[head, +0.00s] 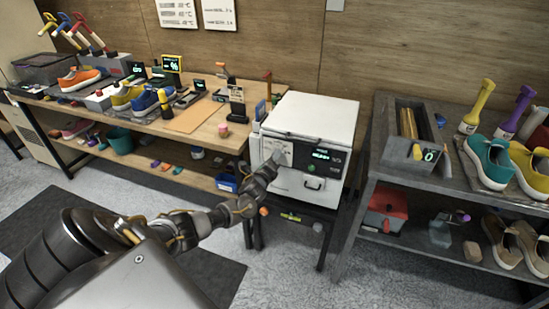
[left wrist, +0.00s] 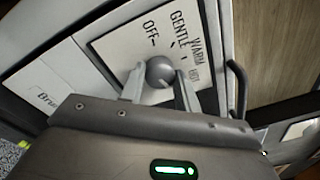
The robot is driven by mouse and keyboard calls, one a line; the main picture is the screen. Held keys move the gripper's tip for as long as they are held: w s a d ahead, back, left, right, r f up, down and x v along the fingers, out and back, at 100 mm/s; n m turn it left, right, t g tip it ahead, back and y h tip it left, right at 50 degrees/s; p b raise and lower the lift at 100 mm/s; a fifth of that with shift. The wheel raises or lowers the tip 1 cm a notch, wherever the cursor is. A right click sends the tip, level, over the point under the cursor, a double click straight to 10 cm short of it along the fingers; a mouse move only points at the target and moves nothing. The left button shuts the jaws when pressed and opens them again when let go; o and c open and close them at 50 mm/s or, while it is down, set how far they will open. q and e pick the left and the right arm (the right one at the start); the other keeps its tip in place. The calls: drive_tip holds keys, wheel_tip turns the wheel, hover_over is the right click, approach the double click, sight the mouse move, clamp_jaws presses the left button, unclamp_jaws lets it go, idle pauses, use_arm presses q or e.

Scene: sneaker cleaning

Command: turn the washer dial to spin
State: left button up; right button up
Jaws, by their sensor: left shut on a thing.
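The white washer (head: 318,115) stands on a dark stand between the workbench and the grey shelf. Its front has a dial panel at the left and a dark display with green text (head: 320,155) at the right. My left gripper (head: 271,165) is at the dial panel and hides the dial in the head view. In the left wrist view the round grey dial (left wrist: 160,71) sits between the two fingers of my left gripper (left wrist: 160,85), which is shut on it. Labels OFF, GENTLE and WARM show around the dial; other lettering is unclear. My right gripper is not in view.
The wooden workbench (head: 195,118) at the left holds shoes, small devices and tools. The grey shelf (head: 385,170) at the right carries a teal shoe (head: 487,160) and a bin (head: 412,130). A dark handle (left wrist: 238,85) is close to the right of the dial panel.

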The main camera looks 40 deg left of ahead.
use_arm(q)
drive_tip(key=shift+r+m, duration=0.1)
drive_tip(key=shift+m, duration=0.6)
drive_tip(key=o, duration=1)
drive_tip(key=v, duration=1)
drive_tip(key=shift+s+d, duration=0.1)
drive_tip(key=shift+s, duration=0.3)
